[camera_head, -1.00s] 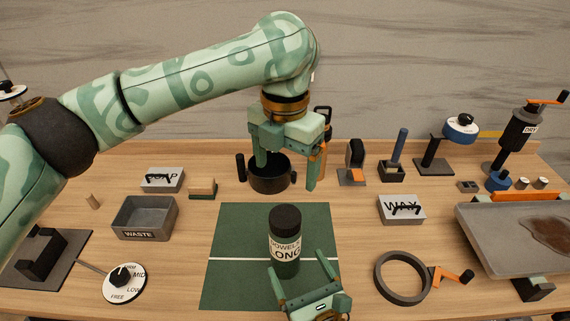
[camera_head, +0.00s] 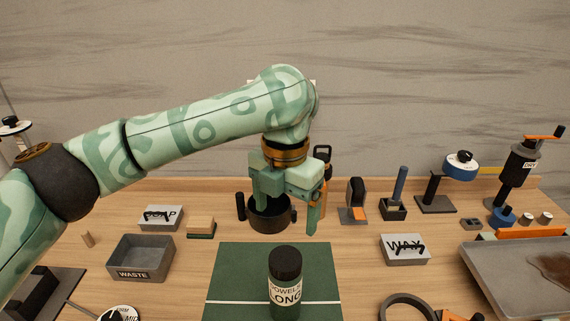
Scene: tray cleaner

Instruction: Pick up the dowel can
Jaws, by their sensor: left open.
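The dowel can (camera_head: 285,288) is a dark green cylinder with a black lid and a pale label reading "DOWELS LONG". It stands upright on the green mat (camera_head: 232,272), which has a white line across it. My left gripper (camera_head: 283,222) hangs open, fingers down, beyond the can and in front of the black pot (camera_head: 268,222), hiding part of it. The gripper is apart from the can and nothing is between its fingers. My right gripper does not show.
A grey waste bin (camera_head: 140,258), a soap box (camera_head: 161,218) and a block brush (camera_head: 201,227) lie left. A wax box (camera_head: 405,249), a dark ring (camera_head: 408,305) and a grey tray (camera_head: 515,275) lie right. The mat around the can is clear.

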